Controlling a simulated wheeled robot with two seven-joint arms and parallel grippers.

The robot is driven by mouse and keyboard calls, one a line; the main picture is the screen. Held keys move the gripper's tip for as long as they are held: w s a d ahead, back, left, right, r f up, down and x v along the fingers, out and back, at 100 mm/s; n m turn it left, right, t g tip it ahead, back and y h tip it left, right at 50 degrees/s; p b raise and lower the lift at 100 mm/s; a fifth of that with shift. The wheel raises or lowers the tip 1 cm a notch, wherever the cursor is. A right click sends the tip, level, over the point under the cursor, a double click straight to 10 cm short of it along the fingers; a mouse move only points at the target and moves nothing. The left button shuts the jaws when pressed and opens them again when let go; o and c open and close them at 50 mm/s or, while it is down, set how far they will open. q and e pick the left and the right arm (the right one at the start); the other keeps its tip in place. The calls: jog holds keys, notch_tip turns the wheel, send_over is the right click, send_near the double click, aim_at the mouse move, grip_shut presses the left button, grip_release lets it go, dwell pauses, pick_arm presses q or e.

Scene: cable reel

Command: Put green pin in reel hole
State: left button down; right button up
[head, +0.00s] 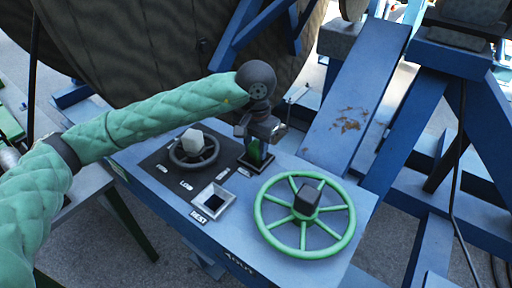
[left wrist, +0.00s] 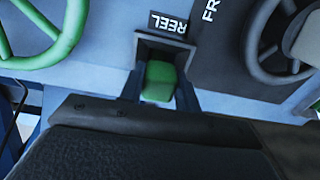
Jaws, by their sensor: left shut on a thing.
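My left gripper (head: 257,146) points down over the panel and is shut on the green pin (head: 254,152). In the left wrist view the pin (left wrist: 160,82) shows between the two fingers. The reel hole has a square grey rim (left wrist: 148,40) beside the REEL label (left wrist: 168,22); in the head view its dark rim (head: 241,162) is right under the pin. The pin's lower end is at this hole, upright as far as I see, but its depth is hidden. My right gripper is in neither view.
The REST hole (head: 213,201) is empty. A small dark handwheel (head: 210,155) and a large green handwheel (head: 262,225) flank the gripper on the panel. A blue slanted beam (head: 350,110) and the big reel (head: 120,60) stand behind.

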pick_arm(q)
jog(key=shift+s+a+b, duration=0.1)
jog(key=shift+s+b, duration=0.05)
jog(key=shift+b, duration=0.3)
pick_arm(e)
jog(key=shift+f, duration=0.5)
pick_arm(q)
jog(key=c, duration=0.9)
grip_release()
jog(key=shift+r, duration=0.2)
notch_tip(320, 180, up, 7)
jog(key=b, duration=0.3)
jog(key=shift+f, duration=0.2)
jog(key=shift+r, duration=0.45)
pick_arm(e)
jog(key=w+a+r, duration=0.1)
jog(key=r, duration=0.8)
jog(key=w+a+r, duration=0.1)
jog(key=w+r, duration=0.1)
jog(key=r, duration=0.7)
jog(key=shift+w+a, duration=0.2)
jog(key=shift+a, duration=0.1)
